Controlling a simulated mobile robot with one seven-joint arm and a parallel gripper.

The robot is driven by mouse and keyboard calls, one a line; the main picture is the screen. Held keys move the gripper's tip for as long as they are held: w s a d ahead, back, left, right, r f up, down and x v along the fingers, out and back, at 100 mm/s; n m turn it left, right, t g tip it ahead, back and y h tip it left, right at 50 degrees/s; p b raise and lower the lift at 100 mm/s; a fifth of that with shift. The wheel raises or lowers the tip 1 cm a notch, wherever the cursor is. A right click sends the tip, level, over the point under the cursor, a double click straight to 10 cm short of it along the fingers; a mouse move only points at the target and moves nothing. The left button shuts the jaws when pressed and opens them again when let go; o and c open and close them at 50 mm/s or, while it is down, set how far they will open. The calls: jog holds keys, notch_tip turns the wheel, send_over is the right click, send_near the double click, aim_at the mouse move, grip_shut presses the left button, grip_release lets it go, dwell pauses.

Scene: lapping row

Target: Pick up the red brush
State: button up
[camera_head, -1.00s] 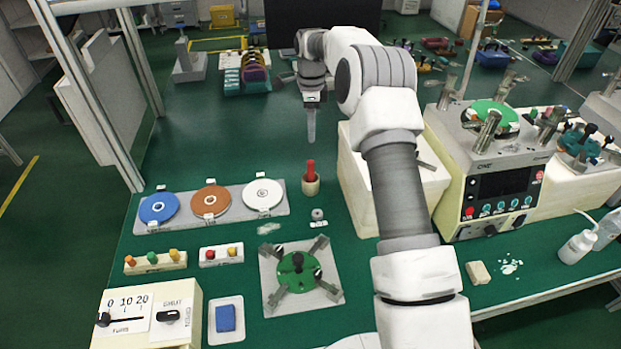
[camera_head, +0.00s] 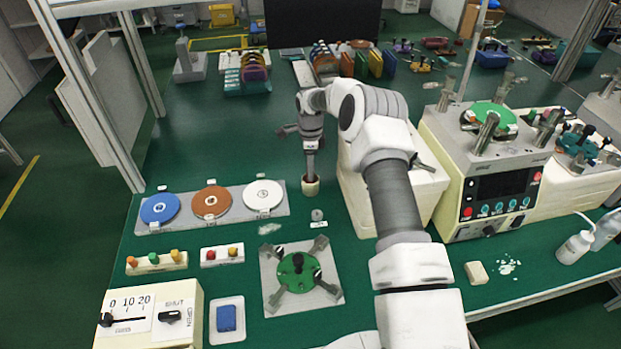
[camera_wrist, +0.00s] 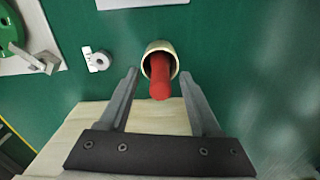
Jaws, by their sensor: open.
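The red brush (camera_wrist: 160,78) stands in a cream cup (camera_wrist: 148,51) in the wrist view, with its red handle rising toward my camera. In the wrist view my gripper (camera_wrist: 157,88) is open, with one finger on each side of the handle; I cannot tell whether either touches it. In the head view my gripper (camera_head: 310,172) points down right over the cup (camera_head: 310,188) and hides the brush.
A cream box (camera_head: 400,190) stands close to the right of the cup. Three coloured discs lie on a grey plate (camera_head: 232,215) to the left. A green fixture (camera_head: 298,272) and a small grey ring (camera_head: 317,214) lie in front.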

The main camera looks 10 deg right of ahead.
jog(key=shift+f, duration=0.3)
grip_shut()
dwell(0.3)
